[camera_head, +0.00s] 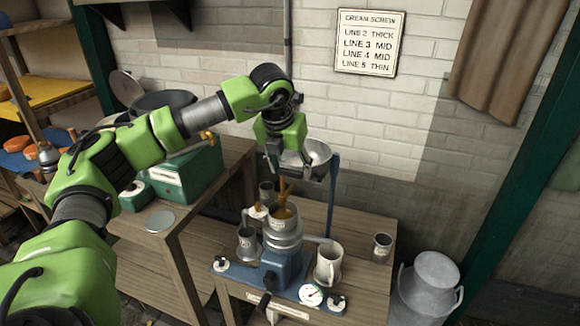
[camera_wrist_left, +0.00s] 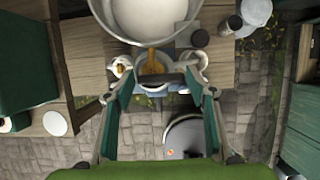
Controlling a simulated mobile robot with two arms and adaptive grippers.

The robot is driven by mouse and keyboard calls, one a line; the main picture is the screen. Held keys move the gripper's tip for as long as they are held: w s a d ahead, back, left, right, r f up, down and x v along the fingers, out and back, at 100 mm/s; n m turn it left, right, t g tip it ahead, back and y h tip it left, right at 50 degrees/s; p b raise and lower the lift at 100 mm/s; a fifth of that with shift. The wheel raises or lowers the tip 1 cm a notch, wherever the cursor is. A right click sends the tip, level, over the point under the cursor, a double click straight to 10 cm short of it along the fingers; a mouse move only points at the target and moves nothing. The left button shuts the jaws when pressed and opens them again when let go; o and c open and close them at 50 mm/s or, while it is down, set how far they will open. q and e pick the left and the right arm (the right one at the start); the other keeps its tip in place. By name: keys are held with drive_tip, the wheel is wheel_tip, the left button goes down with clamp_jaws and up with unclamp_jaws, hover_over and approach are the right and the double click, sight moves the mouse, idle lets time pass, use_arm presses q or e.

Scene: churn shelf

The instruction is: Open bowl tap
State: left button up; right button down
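The metal bowl (camera_head: 318,155) stands on a dark blue post above the separator; it also shows in the left wrist view (camera_wrist_left: 150,15), with pale contents. A brown-orange tap piece (camera_head: 283,188) hangs below the bowl, over the separator's orange-brown top cup (camera_head: 284,213). It appears between my fingers in the left wrist view (camera_wrist_left: 152,62). My left gripper (camera_head: 290,172) is open in front of the bowl, its fingers pointing down toward the tap. In the left wrist view the fingers are wide apart, and I see no clear contact. The tap's lever position is unclear. My right gripper is out of view.
The separator (camera_head: 283,243) stands on a blue base with a dial (camera_head: 311,294). A pale mug (camera_head: 328,263) and a small metal cup (camera_head: 382,248) stand on the wooden bench. A milk can (camera_head: 430,285) is at the right. A green box (camera_head: 188,172) sits on the left bench.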

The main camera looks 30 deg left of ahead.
use_arm(q)
drive_tip(key=c, duration=0.5)
